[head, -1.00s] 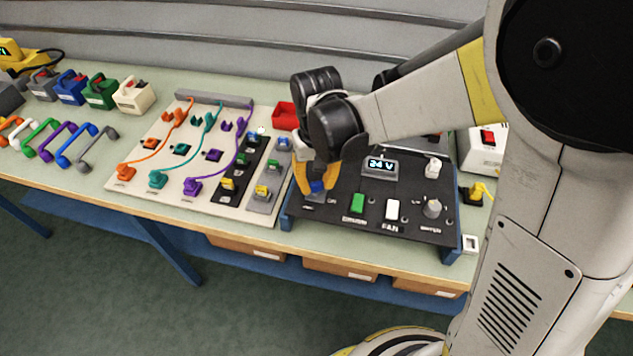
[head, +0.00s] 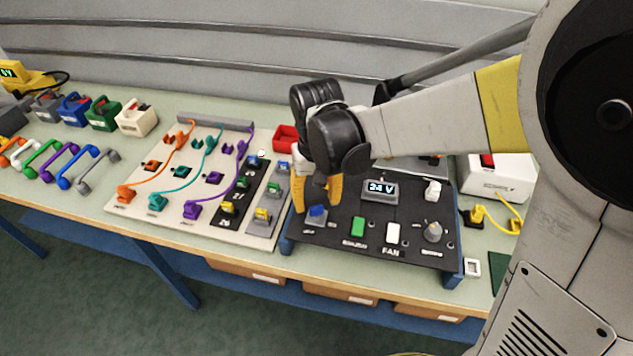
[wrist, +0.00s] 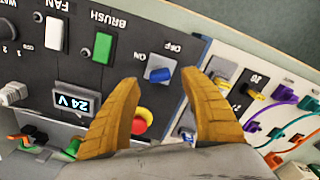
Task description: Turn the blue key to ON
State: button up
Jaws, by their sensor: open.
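The blue key (head: 318,213) sits in a switch at the left front of the black control panel (head: 340,255). In the wrist view the blue key (wrist: 160,75) shows between and beyond my fingertips, with OFF printed to its upper right and ON to its upper left. I cannot tell exactly which label it points at. My gripper (head: 316,206) has orange fingers, spread apart and empty, just behind and above the key. The wrist view shows both fingers of my gripper (wrist: 159,79), with a clear gap between them and the key.
The panel also carries a green switch (head: 358,227), a white switch (head: 393,233), a grey knob (head: 433,231) and a lit 24 V display (head: 381,189). A red button (wrist: 142,120) sits near my left finger in the wrist view. A cable board (head: 160,220) stands left of the panel.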

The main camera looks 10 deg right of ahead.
aim_at(317, 207)
notch_tip(317, 207, up, 9)
jog(key=shift+r, duration=0.2)
jog(key=shift+s+d, duration=0.1)
jog(key=s+d+r+m+t, duration=0.1)
jog(key=s+d+t, duration=0.6)
jog(key=s+d, duration=0.3)
jog(key=d, duration=0.3)
jog(key=shift+s+d+r+m, duration=0.15)
jog(key=shift+s+m, duration=0.2)
jog(key=shift+m, duration=0.05)
